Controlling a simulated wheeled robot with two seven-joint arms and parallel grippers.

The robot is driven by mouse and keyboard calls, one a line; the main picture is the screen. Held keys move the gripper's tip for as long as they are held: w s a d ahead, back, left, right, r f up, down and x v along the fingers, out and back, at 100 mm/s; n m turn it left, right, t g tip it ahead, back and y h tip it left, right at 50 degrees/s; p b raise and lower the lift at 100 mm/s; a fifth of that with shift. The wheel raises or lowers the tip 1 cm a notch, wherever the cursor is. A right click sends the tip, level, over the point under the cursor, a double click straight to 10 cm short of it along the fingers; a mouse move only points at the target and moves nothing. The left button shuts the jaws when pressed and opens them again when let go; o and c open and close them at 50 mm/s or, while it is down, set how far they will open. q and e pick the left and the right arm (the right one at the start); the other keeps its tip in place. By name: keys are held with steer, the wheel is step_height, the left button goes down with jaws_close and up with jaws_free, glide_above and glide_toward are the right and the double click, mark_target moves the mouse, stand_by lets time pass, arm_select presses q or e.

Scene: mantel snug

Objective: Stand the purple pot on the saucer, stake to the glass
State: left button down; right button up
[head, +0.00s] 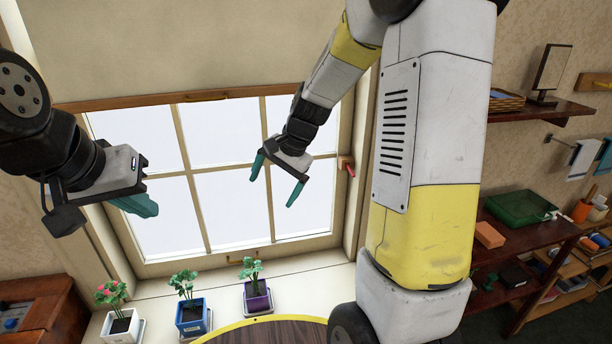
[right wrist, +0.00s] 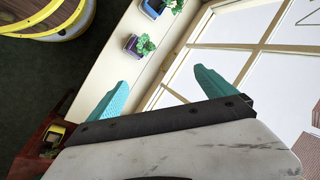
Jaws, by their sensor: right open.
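The purple pot (head: 258,302) with a green plant stands on the window sill, rightmost of the potted plants. A pale saucer edge (head: 271,308) shows at its base; I cannot tell whether the pot sits fully on it. Its stake is too small to make out. In the right wrist view the purple pot (right wrist: 131,45) shows beyond my fingers. My right gripper (head: 275,182) is open and empty, in front of the window above the pot; its fingers also show in the wrist view (right wrist: 160,80). My left gripper (head: 138,205) is at the left, its fingers overlapping, above the sill.
A blue pot (head: 191,315) and a white pot (head: 121,326) with pink flowers stand further left on the sill (head: 226,300). A red handle (head: 348,166) juts from the window frame. Shelves (head: 525,240) are at right.

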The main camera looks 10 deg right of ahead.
steer(key=s+d+r+n+t, duration=0.1)
steer(key=s+d+r+n, duration=0.1)
steer(key=s+r, duration=0.2)
steer(key=s+d+r+n+t+h, duration=0.1)
steer(key=s+r, duration=0.4)
steer(key=s, duration=0.5)
steer(key=s+d+r+n+t, duration=0.1)
steer(key=s+r+n, duration=0.3)
steer(key=s, duration=0.4)
steer(key=shift+d+r+n+h, duration=0.2)
steer(key=shift+d+n+h, duration=0.2)
steer(key=shift+d+n, duration=0.4)
steer(key=shift+w+d, duration=0.1)
